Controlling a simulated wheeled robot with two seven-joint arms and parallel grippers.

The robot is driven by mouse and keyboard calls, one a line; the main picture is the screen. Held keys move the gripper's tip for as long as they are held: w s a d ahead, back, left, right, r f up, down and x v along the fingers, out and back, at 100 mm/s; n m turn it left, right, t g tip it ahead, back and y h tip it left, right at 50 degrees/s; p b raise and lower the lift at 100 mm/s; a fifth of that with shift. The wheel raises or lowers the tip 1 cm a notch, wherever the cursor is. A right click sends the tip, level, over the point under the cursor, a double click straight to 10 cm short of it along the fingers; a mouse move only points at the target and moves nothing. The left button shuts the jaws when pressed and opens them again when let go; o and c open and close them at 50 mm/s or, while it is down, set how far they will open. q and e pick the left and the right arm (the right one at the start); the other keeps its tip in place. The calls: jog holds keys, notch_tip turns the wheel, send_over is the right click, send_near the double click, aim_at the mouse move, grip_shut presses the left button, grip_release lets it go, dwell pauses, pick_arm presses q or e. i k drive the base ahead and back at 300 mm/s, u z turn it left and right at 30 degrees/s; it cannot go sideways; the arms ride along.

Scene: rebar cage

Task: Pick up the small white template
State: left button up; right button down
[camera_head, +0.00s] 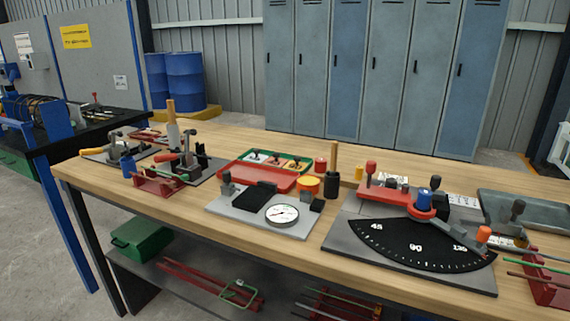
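Two small white flat pieces with dark markings lie on the right part of the workbench. One white piece (394,180) is behind the red arm of the bending plate. The other white piece (463,200) is to its right, beside a grey tray. They are too small to tell which is the template, or whether either is. Neither of my grippers shows in this view.
The wooden workbench (235,215) holds a bending plate with a black angle scale (415,245), a dial gauge (282,214), a green-edged tray (232,161), a grey tray (530,211) and clamps (190,165) at left. Lockers (390,75) stand behind.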

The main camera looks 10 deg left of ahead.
aim_at(254, 156)
jog(key=z, duration=0.2)
jog(key=k, duration=0.95)
jog(key=u, duration=1.85)
jog(key=i, duration=2)
jog(key=z, duration=0.85)
